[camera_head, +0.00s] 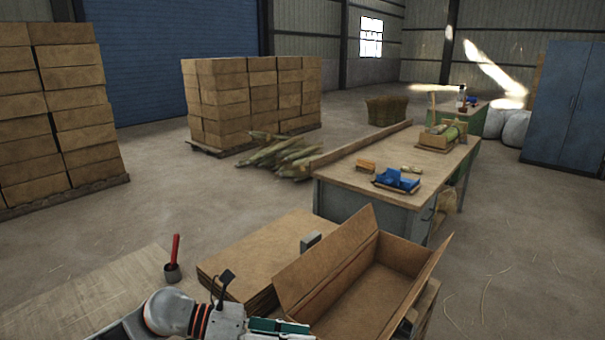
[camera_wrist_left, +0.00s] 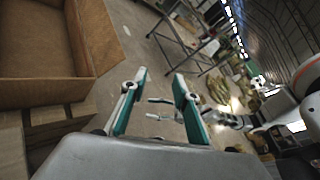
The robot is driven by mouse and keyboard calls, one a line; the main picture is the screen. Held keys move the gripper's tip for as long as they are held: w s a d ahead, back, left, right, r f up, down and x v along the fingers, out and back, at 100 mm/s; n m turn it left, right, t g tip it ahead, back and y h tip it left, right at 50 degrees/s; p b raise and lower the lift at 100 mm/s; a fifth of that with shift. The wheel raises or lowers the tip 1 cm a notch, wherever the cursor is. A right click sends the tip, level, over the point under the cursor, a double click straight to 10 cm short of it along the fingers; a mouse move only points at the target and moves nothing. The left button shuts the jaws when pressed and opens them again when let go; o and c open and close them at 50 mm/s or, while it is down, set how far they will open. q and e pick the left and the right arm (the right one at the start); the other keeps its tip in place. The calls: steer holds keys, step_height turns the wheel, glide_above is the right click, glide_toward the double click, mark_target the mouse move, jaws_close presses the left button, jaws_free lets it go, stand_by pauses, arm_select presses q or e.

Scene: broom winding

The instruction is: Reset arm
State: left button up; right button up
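My left gripper (camera_head: 282,326) is at the bottom of the head view, beside the near left side of an open cardboard box (camera_head: 373,300). In the left wrist view its two teal fingers (camera_wrist_left: 160,75) stand apart with nothing between them. The open box (camera_wrist_left: 45,45) is at the upper left there, apart from the fingers. My right gripper (camera_wrist_left: 158,108) shows in the left wrist view beyond the left fingers, small, its two grey fingers apart and seemingly empty. It is out of the head view.
Flat cardboard sheets (camera_head: 250,262) lie left of the box. A cup with a red-handled tool (camera_head: 174,258) stands further left.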

arm_select(q)
steer(key=s+a+f+m+t+y, duration=0.2)
steer(key=a+f+m+t+y, duration=0.45)
steer(key=m, duration=1.05)
steer(key=s+a+f+m+t+y, duration=0.2)
steer(key=a+f+m+t+y, duration=0.4)
steer(key=f+m, duration=0.9)
steer(key=s+a+f+n+g, duration=0.2)
steer(key=s+a+f, duration=0.5)
steer(key=s, duration=0.4)
steer(key=shift+a+f+n+g, duration=0.25)
steer(key=shift+a+n+g, duration=0.1)
steer(key=shift+n, duration=0.15)
steer(key=shift+w, duration=0.1)
